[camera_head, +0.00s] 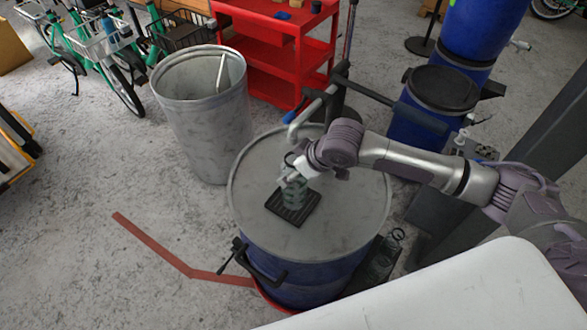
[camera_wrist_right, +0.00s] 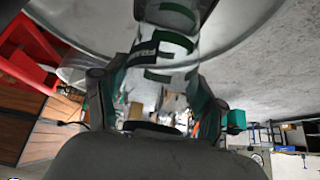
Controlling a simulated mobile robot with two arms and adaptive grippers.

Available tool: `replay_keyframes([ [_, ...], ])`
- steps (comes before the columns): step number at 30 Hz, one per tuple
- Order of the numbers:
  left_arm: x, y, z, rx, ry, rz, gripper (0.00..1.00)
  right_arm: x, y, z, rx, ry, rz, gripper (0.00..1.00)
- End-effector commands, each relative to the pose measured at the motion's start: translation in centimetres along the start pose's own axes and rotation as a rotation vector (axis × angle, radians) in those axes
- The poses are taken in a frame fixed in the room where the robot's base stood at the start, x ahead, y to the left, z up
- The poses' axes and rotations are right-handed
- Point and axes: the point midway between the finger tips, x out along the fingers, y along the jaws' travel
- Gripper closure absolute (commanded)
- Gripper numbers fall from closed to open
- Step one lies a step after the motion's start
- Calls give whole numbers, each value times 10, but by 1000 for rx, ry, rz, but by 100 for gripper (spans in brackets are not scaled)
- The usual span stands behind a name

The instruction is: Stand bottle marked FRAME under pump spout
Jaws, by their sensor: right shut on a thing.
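My right gripper (camera_head: 290,174) is over the grey lid of a blue drum (camera_head: 345,215). It is shut on a pale bottle with dark green bands (camera_head: 295,190). A grey curved pipe, seemingly the pump spout (camera_head: 300,120), is just behind my gripper. My left gripper is out of view.
A grey open bin (camera_head: 200,115) stands left of the drum, with a red shelf cart (camera_head: 275,45) behind. Blue drums (camera_head: 440,105) stand at the back right. A white surface (camera_head: 460,295) fills the lower right. The floor at left is mostly clear.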

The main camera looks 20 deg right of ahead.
Motion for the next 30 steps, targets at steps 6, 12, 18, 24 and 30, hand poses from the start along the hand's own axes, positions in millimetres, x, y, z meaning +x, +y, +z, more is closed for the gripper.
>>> replay_keyframes([
  [6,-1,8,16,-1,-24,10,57,2,0,1,0,0,-1,8],
  [12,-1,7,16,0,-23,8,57,2,0,1,0,0,0,5],
  [18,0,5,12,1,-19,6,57,0,0,0,-1,0,0,5],
  [24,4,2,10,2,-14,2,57,-26,1,0,-1,1,2,5],
  [30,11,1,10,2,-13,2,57,-70,1,0,-2,3,3,5],
])
